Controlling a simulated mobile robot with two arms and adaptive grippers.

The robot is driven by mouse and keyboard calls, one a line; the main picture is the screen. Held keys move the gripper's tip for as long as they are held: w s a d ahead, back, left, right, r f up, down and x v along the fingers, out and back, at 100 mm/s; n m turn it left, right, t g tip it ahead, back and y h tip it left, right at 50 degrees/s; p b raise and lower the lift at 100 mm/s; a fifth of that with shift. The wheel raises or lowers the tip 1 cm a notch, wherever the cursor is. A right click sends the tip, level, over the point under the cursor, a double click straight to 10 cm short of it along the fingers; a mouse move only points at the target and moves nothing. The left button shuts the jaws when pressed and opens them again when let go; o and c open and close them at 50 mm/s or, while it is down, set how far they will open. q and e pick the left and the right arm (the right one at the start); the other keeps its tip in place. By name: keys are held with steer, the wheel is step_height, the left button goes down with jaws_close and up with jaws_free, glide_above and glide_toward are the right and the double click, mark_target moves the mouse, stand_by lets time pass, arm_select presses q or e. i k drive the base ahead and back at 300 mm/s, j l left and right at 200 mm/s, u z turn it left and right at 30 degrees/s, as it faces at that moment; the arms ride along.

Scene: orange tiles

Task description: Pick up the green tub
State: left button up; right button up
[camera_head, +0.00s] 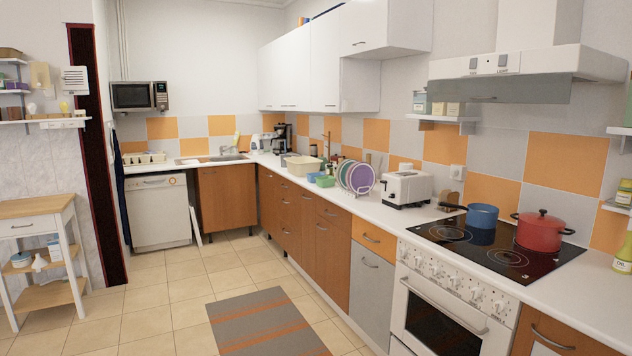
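A small green tub (325,181) sits on the white counter (339,199), toward its front edge, left of the dish rack. A small blue container (314,176) is right beside it, on its far left side. A larger beige bin (303,166) stands farther along the counter behind these two. The green tub is small and far off in the head view, so its inside cannot be made out. Neither of my grippers shows in this view.
Plates in a rack (358,177) and a white toaster (405,188) stand right of the tub. A blue pot (482,217) and red pot (539,232) sit on the stove. A striped rug (265,322) lies on open floor. A wooden-topped cart (35,208) stands left.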

mark_target(325, 181)
steer(key=i+j+u, duration=0.25)
steer(key=i, duration=0.25)
steer(key=i+u, duration=0.5)
steer(key=i, duration=3.8)
